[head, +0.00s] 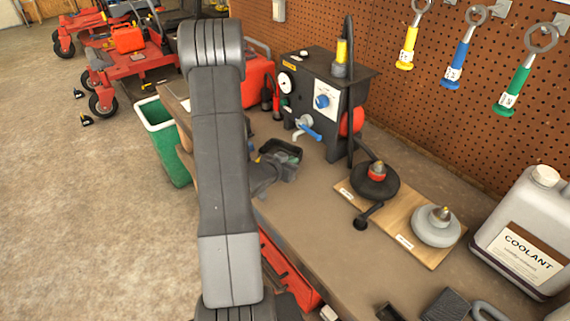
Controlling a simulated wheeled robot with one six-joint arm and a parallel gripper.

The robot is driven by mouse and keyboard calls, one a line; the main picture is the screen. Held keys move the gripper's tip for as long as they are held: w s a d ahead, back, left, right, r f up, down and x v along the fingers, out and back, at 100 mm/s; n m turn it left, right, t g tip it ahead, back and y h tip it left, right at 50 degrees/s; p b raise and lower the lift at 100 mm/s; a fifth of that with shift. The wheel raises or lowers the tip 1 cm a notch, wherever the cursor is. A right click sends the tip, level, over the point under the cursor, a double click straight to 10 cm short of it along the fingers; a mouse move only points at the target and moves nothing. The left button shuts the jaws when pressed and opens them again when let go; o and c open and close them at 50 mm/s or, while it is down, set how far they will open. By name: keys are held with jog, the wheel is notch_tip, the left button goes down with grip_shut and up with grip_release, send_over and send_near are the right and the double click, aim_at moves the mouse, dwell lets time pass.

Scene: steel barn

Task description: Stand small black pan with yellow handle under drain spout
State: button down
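A small black pan (283,149) with a raised rim sits on the bench, just in front of the dark machine. No yellow handle shows on it; that side is covered by my gripper. The drain spout (298,134) is a short bent pipe below a blue valve lever (312,132) on the machine's front. The pan is close to the spout, below and slightly left of it in the picture. My gripper (276,170) is right at the pan's near side, partly hidden behind my arm. I cannot see whether its fingers are closed on the handle.
The dark machine (325,95) has gauges. A wooden board (400,222) with two round-based pieces lies on the bench (320,205) to the right. A coolant jug (525,235) stands farther right. A green bin (165,145) is on the floor left of the bench.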

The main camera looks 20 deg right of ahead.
jog(key=shift+w+d, duration=0.25)
jog(key=shift+d, duration=0.4)
jog(key=shift+w+d, duration=0.2)
jog(key=shift+d, duration=0.45)
jog(key=shift+d+f, duration=0.15)
jog(key=shift+f, duration=0.05)
jog(key=shift+w+f+b, duration=0.1)
jog(key=shift+f+b, duration=0.2)
jog(key=shift+b, duration=0.1)
jog(key=c, duration=1.6)
grip_release()
jog(key=shift+o, duration=0.2)
jog(key=b+v, duration=0.2)
jog(key=v, duration=1.2)
jog(key=shift+f, duration=0.15)
